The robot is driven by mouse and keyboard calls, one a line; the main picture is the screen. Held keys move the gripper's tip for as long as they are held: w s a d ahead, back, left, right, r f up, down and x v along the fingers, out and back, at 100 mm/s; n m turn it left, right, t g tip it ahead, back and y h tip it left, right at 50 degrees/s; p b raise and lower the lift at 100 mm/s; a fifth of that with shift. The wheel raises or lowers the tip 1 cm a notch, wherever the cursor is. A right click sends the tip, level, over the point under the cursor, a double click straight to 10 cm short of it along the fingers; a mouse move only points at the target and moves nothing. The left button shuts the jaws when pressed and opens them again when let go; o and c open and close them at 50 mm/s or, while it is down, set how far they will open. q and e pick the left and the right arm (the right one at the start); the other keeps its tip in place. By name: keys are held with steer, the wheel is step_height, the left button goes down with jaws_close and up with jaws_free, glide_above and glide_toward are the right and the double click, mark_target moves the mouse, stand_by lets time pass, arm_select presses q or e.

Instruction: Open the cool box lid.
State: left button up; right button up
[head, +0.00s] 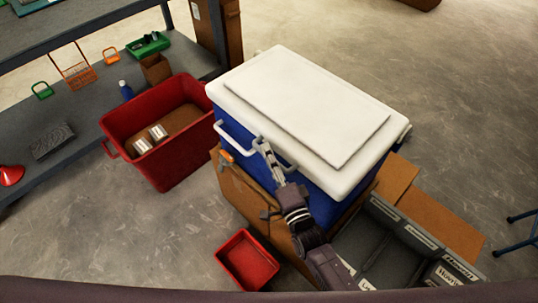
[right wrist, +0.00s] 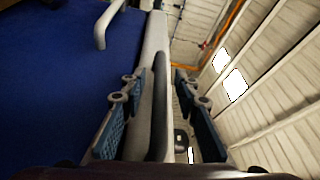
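The cool box (head: 235,140) has a blue body and a white lid (head: 310,105). The lid lies flat and closed on the box. I see gaps beside the fingers; whether either touches is unclear. My left gripper is not in view.
A red tote (head: 170,172) holding small boxes stands left of the cool box. A small red bin (head: 247,262) and grey crates (head: 365,243) are near its front. A grey shelf (head: 90,125) stands at the left.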

steer(key=shift+c, duration=0.7)
jaws_close()
steer(key=shift+r, duration=0.1)
